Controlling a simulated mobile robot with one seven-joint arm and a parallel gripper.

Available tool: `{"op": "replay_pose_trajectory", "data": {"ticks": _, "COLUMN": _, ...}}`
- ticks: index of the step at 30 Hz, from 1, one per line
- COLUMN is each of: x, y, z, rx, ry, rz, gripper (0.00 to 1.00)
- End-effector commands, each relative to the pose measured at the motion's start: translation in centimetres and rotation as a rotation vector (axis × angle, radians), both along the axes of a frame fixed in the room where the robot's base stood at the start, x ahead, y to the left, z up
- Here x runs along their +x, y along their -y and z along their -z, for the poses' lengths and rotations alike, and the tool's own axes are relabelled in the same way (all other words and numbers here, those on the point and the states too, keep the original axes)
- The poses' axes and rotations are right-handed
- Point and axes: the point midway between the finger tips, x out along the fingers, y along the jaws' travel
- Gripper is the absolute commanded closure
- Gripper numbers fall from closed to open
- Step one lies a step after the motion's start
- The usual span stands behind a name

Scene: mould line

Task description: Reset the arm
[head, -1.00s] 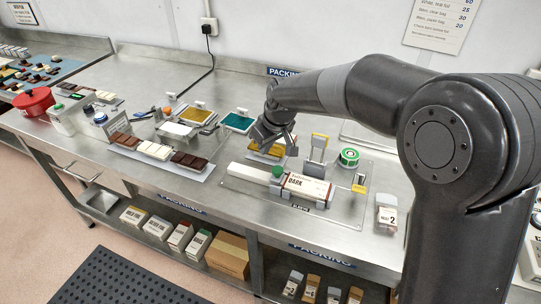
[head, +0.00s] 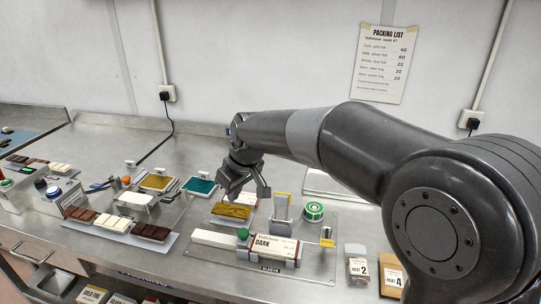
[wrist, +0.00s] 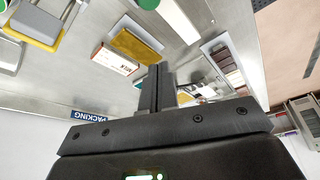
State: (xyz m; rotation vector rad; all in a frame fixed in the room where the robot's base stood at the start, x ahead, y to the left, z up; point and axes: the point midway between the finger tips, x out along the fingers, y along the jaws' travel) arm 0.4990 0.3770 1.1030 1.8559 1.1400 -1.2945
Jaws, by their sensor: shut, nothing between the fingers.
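My gripper (head: 247,190) hangs at the end of my arm above the packing bench, behind the white box labelled DARK (head: 268,247). In the wrist view my gripper (wrist: 156,75) has its fingers together with nothing between them. A yellow-gold block (head: 232,211) on a white base lies just below and left of the fingers. It also shows in the wrist view (wrist: 135,45), beside a white box marked MILK (wrist: 115,60). My forearm hides part of the back of the bench.
Trays of chocolate bars (head: 120,224) lie at the left. A gold pad (head: 157,182) and a teal pad (head: 199,186) stand behind. A green tape roll (head: 314,211) and small packs marked 2 (head: 357,268) and 4 (head: 392,280) are at the right.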

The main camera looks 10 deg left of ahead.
Motion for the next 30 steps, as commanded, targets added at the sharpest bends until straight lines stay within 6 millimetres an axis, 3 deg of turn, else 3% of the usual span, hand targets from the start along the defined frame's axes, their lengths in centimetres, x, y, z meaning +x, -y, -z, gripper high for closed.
{"op": "replay_pose_trajectory", "data": {"ticks": 5, "x": -0.2, "y": 2.4, "z": -0.9, "rx": -0.01, "ry": 0.015, "rz": 0.05, "gripper": 1.0}}
{"op": "replay_pose_trajectory", "data": {"ticks": 14, "x": -3.0, "y": 14.3, "z": -4.2, "rx": -0.041, "ry": 0.068, "rz": 0.326, "gripper": 1.0}}
{"op": "replay_pose_trajectory", "data": {"ticks": 21, "x": -7.5, "y": 23.7, "z": -5.3, "rx": -0.037, "ry": 0.099, "rz": 0.576, "gripper": 1.0}}
{"op": "replay_pose_trajectory", "data": {"ticks": 30, "x": -14.9, "y": 32.9, "z": -4.4, "rx": 0.012, "ry": 0.122, "rz": 0.881, "gripper": 1.0}}
